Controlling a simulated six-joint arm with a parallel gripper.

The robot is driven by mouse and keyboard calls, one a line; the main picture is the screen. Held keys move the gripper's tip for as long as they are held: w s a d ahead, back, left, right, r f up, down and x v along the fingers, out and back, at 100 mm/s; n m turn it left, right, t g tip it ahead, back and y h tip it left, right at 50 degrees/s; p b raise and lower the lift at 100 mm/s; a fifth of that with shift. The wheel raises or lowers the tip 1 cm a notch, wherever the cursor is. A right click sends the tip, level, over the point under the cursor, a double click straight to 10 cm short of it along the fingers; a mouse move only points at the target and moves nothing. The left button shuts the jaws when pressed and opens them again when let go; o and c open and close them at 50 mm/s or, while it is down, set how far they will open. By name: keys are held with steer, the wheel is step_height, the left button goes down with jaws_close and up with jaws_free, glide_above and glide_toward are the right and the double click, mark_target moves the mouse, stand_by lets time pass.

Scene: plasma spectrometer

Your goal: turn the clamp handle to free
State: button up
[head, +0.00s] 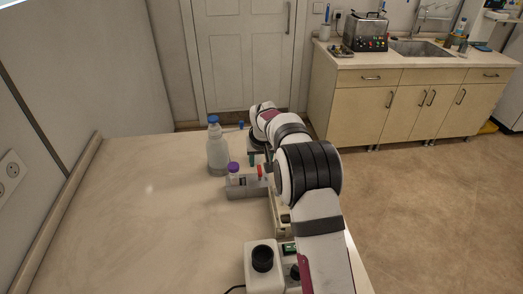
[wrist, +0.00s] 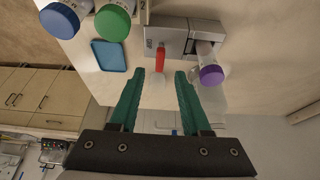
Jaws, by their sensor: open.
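The red clamp handle (wrist: 160,60) stands out from a grey metal clamp block (wrist: 175,36) in the wrist view. In the head view the handle (head: 261,171) is a small red piece at the right part of the grey block (head: 246,191), partly hidden by my arm. A purple-capped tube (wrist: 209,73) sits at the block's other end. My gripper (wrist: 160,74) is open, with green fingers on either side of the handle's line. The handle lies at the gap between the fingertips; I cannot tell whether either finger touches it.
A blue-capped bottle (head: 217,152) stands behind the block in the head view. The wrist view shows blue-capped (wrist: 60,18) and green-capped (wrist: 112,20) containers and a blue square piece (wrist: 110,56). A white device with a black knob (head: 263,262) stands at the front. The table's left is clear.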

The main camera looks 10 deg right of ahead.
steer(key=v, duration=1)
steer(key=shift+r, duration=0.35)
steer(key=shift+s, duration=0.1)
step_height(320, 180, up, 8)
steer(key=shift+s, duration=0.1)
